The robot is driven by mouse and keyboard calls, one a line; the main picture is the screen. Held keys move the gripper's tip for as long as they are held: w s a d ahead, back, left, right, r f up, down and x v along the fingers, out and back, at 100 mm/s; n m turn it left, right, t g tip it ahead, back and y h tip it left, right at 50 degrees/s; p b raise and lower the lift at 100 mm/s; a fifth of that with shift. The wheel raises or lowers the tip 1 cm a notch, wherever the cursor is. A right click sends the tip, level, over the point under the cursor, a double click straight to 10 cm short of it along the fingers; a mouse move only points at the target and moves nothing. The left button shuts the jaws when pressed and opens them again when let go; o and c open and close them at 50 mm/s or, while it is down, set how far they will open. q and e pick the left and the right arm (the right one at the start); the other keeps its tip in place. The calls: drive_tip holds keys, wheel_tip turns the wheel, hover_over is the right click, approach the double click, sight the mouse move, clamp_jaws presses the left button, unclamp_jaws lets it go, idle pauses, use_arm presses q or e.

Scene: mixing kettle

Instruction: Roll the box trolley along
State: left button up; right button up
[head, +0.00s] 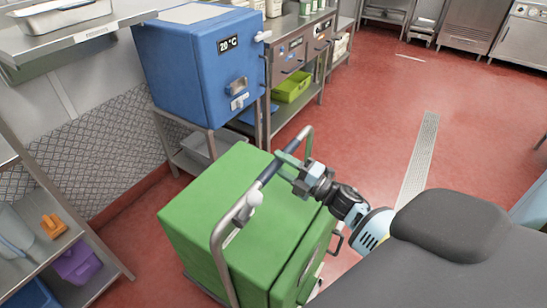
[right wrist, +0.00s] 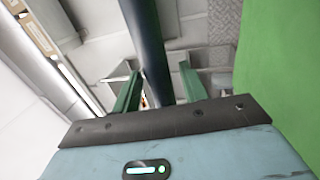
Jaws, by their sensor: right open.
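The box trolley is a large green box (head: 205,205) standing on the red floor in the lower middle of the head view. Its looped metal push handle (head: 268,174) has a dark grip bar and rises over the box. My right gripper (head: 287,168) is open at this bar. In the right wrist view the dark bar (right wrist: 148,40) passes between the two green fingers (right wrist: 158,88), with a gap showing on each side. The green box side (right wrist: 280,70) fills the right of that view. My left gripper is not in view.
A blue 20 °C box (head: 200,65) on a steel stand is close behind the trolley. A steel shelf (head: 95,255) with bins stands at left. A steel counter (head: 300,50) runs along the back. Red floor with a drain strip (head: 420,155) is clear at right.

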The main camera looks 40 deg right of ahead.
drive_tip(key=shift+x, duration=1.5)
clamp_jaws()
